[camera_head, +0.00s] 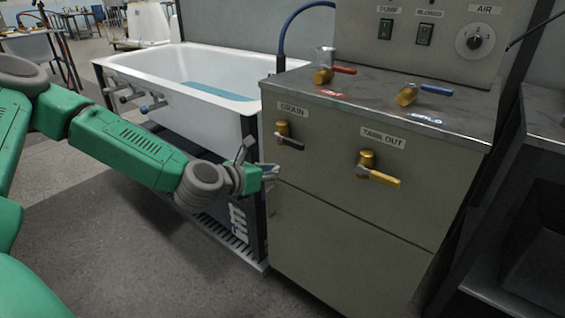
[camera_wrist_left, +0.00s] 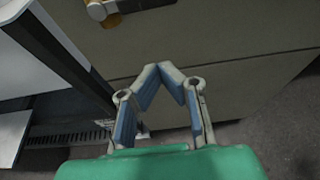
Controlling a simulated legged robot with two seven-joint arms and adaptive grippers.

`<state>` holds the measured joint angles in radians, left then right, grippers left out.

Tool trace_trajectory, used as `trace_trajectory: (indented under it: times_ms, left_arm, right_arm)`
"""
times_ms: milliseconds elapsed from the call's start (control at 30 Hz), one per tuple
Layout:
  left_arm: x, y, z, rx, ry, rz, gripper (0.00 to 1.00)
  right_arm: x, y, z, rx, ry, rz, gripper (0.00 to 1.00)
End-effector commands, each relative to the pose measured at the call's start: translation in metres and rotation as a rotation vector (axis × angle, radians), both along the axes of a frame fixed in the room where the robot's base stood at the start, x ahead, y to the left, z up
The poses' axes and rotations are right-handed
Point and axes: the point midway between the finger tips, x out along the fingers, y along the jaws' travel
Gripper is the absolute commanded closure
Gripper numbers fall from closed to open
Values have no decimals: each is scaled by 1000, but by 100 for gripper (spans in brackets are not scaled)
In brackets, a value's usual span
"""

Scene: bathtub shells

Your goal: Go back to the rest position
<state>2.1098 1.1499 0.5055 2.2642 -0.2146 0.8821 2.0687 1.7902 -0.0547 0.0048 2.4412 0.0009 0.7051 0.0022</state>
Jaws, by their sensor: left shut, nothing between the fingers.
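My left arm comes in from the left in the head view, bent at the elbow. Its gripper (camera_head: 270,172) is in front of the grey cabinet's (camera_head: 340,235) left front corner, below the drain valve (camera_head: 284,132). In the left wrist view the gripper (camera_wrist_left: 166,68) has its blue-padded fingertips together, with nothing between them. The cabinet front (camera_wrist_left: 230,60) lies beyond the fingertips; I cannot tell whether they touch it. A brass valve (camera_wrist_left: 105,10) shows at the top of that view. My right gripper is not in view.
A white bathtub (camera_head: 190,75) with blue water stands left of the cabinet on a dark frame. A yellow-handled tank-out valve (camera_head: 372,170) sticks out of the cabinet front. Red-handled (camera_head: 330,73) and blue-handled (camera_head: 415,92) valves are on top. Grey floor is open at lower left.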

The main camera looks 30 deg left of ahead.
Motion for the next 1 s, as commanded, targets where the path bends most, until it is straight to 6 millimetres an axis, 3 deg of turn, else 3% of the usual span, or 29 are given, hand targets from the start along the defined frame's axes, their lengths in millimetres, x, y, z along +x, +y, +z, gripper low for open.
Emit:
trace_trajectory:
  times_ms: [200,433,533,633,800,1000]
  left_arm:
    - [-19,4,5,-2,2,2,100]
    - [-22,2,3,6,6,-8,100]
    - [-27,-13,-4,90,36,-72,100]
    - [-42,-43,-25,280,98,-229,100]
    - [-98,-96,-76,747,203,-669,100]
    - [-184,-120,-126,1252,219,-1279,100]
  right_arm:
    - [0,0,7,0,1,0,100]
    - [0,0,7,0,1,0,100]
    - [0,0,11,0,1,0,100]
    - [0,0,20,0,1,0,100]
    - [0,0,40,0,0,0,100]
    - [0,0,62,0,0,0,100]
